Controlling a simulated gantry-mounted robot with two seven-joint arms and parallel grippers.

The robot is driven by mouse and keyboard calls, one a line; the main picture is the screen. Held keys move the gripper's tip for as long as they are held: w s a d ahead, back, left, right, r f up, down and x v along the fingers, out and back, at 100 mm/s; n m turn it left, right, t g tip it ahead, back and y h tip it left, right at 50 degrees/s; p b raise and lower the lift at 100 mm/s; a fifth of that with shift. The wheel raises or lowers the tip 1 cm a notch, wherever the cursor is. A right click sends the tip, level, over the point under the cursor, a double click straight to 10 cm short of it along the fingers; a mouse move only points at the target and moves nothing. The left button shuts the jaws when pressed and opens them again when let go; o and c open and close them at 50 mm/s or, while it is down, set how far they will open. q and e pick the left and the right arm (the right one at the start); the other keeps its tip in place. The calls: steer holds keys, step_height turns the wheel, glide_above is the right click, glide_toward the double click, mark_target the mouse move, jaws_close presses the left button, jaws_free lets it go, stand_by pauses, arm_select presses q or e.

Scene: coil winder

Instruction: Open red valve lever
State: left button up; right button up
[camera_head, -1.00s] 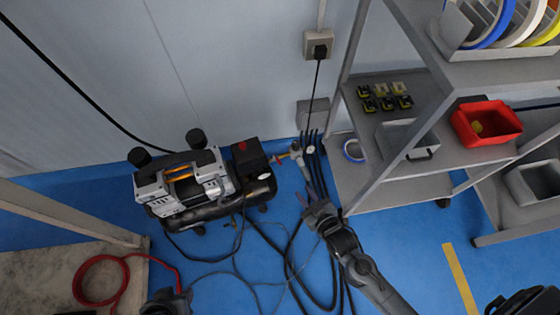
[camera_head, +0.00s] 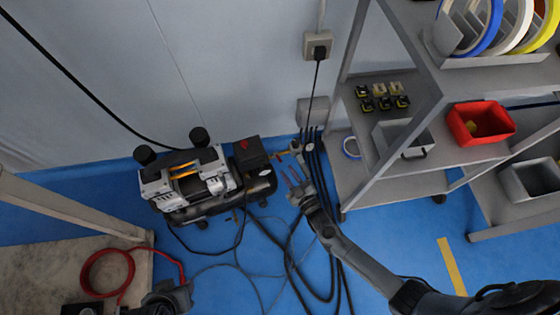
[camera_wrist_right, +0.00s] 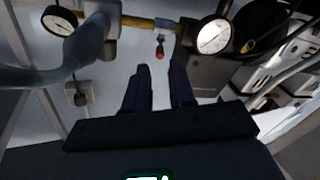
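The red-tipped valve lever (camera_wrist_right: 160,49) hangs below a brass pipe between two pressure gauges in the right wrist view. In the head view the fitting (camera_head: 282,155) beside the compressor is small, with a reddish part. My right gripper (camera_head: 291,173) points at this fitting from below, its two fingers apart and empty. In the wrist view the open fingers (camera_wrist_right: 161,73) stand either side of the lever's line, with the lever beyond their tips. I see no contact. A dark part of my left arm (camera_head: 167,298) shows at the bottom edge; its fingers cannot be made out.
The compressor (camera_head: 190,180) stands on the blue floor left of the fitting. Black hoses (camera_head: 322,190) run down the floor beside my right gripper. A grey shelf rack (camera_head: 365,190) with a red bin (camera_head: 465,130) stands to the right. A red hose coil (camera_head: 86,276) lies at lower left.

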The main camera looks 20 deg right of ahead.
mark_target(280, 159)
steer(key=w+b, duration=0.1)
steer(key=w, duration=0.1)
steer(key=w+b, duration=0.1)
steer(key=w, duration=0.1)
steer(key=w+b, duration=0.1)
steer(key=w, duration=0.1)
steer(key=shift+w+a, duration=0.35)
steer(key=shift+a, duration=0.05)
steer(key=shift+w, duration=0.1)
jaws_close()
